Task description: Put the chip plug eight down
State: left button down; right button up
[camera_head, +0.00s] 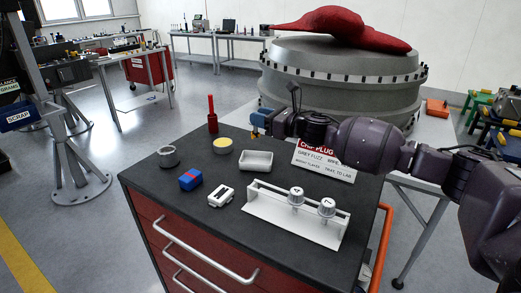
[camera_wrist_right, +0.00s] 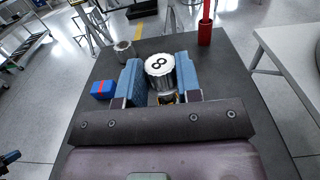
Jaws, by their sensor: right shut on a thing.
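Chip plug eight (camera_wrist_right: 160,66), a metal cylinder with a white top marked 8, is between the blue finger pads of my right gripper (camera_wrist_right: 158,88) in the right wrist view. In the head view my right gripper (camera_head: 260,122) is shut and held above the back of the black cart top; the plug is mostly hidden there. A white rack (camera_head: 290,222) at the cart's front right holds two similar plugs (camera_head: 296,196), (camera_head: 327,207) standing upright. A white tray (camera_head: 257,161) lies on the cart below and near the gripper.
The cart top (camera_head: 150,192) also bears a grey metal ring (camera_head: 168,156), a blue and red block (camera_head: 191,180), a white block (camera_head: 221,196), a yellow-topped tin (camera_head: 222,145), a red upright tool (camera_head: 212,115) and a chip plug sign (camera_head: 324,160). A big engine casing (camera_head: 340,75) stands behind.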

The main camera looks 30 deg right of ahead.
notch_tip(320, 180, down, 10)
jog(key=shift+f, duration=0.1)
dwell(0.4)
jog(key=shift+f, duration=0.1)
jog(key=o, duration=0.9)
jog(key=shift+b, duration=0.3)
jog(key=shift+o, duration=0.2)
jog(key=v, duration=1.2)
jog(key=shift+d, duration=0.1)
